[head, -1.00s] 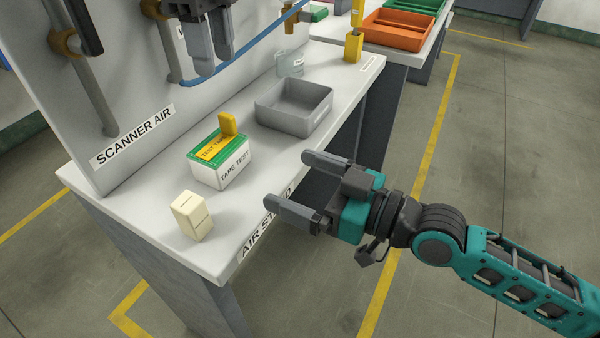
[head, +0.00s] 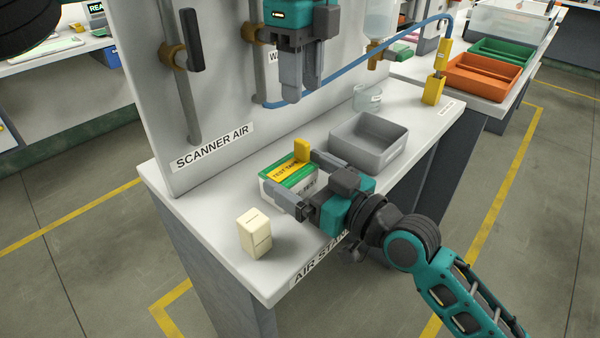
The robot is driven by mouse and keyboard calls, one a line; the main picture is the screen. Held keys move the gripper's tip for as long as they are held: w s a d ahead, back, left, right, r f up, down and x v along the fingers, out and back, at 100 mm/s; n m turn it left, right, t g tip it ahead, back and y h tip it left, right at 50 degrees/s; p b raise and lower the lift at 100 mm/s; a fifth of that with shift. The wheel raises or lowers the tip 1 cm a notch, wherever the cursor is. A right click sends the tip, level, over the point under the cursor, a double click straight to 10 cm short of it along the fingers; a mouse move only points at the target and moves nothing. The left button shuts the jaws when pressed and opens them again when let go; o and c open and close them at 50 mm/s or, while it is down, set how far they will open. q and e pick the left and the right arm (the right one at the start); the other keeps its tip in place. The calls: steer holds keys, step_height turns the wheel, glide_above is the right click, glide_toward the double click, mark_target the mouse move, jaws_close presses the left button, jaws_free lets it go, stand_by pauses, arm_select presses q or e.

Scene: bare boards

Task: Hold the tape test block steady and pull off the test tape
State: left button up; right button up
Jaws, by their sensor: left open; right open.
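The tape test block (head: 268,186) is white with a green top and stands on the bench. The yellow test tape (head: 284,170) lies across its top, with an upright yellow tab (head: 302,150) at the far right end. My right gripper (head: 303,181) is open at the block's right side. One finger is at the near side and the other by the far end. They hide part of the label, and I cannot tell whether they touch the block. My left gripper (head: 301,97) is open and empty, pointing down above and behind the block.
A cream box (head: 254,234) stands near the bench's front left corner. A grey tray (head: 394,155) is right of the block, with a clear cup (head: 367,98) and a yellow holder (head: 433,90) beyond. The upright panel (head: 220,110) with pipes and a blue hose borders the back.

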steer(key=shift+w+a, duration=0.2)
steer(key=shift+c, duration=0.5)
steer(key=c, duration=0.7)
steer(key=shift+o, duration=0.2)
steer(key=o, duration=0.8)
steer(key=shift+c, duration=0.2)
steer(key=c, duration=0.8)
arm_select(q)
steer(key=shift+o, duration=0.4)
